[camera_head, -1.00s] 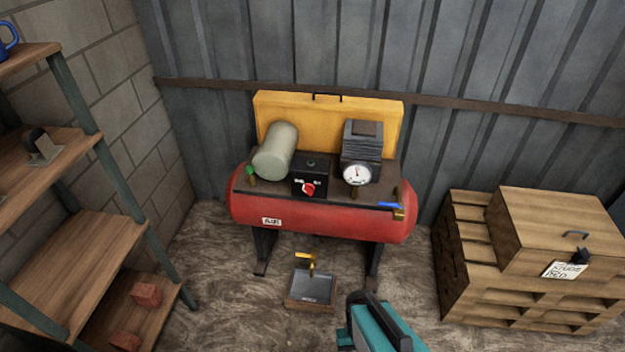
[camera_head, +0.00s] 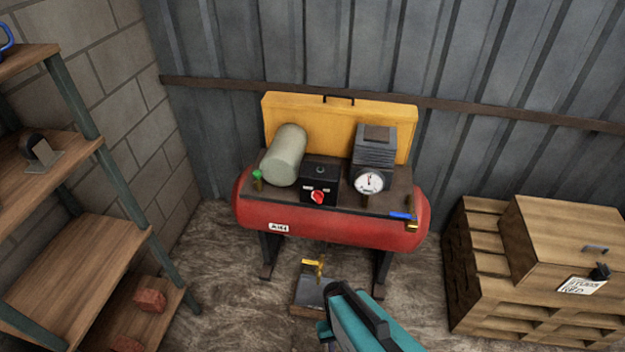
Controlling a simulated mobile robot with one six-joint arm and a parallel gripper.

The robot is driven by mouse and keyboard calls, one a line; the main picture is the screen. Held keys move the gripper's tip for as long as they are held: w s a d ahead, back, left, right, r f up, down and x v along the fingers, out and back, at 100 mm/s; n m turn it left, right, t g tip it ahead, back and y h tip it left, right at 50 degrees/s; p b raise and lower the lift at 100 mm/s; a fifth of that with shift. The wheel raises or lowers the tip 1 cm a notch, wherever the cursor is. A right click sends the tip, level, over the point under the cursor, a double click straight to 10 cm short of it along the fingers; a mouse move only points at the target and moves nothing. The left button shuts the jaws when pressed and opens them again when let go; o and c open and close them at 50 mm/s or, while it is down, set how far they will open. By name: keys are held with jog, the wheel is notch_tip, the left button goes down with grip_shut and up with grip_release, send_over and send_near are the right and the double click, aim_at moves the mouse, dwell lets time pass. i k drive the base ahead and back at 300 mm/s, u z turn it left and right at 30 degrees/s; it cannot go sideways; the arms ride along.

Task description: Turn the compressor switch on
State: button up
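The compressor (camera_head: 340,229) has a red tank on dark legs, a yellow back panel, a grey cylinder and a gauge (camera_head: 369,181) on top. Its switch (camera_head: 318,197) is a red knob on the front of a black box (camera_head: 321,178) between the cylinder and the gauge. The knob's exact setting is too small to read. My gripper (camera_head: 328,312), teal and black, is at the bottom centre, below and in front of the compressor, apart from the switch. Its fingers are not clear enough to show whether they are open.
A small tray-like pedal or box with a yellow handle (camera_head: 311,268) sits on the floor, partly behind my gripper. Wooden shelves (camera_head: 82,262) stand at left with bricks. A wooden crate (camera_head: 568,235) sits on pallets at right. A blue-handled valve (camera_head: 402,215) is at the tank's right end.

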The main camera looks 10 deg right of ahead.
aim_at(318, 195)
jog(key=u, duration=0.1)
jog(key=i, duration=0.9)
jog(key=z, duration=0.35)
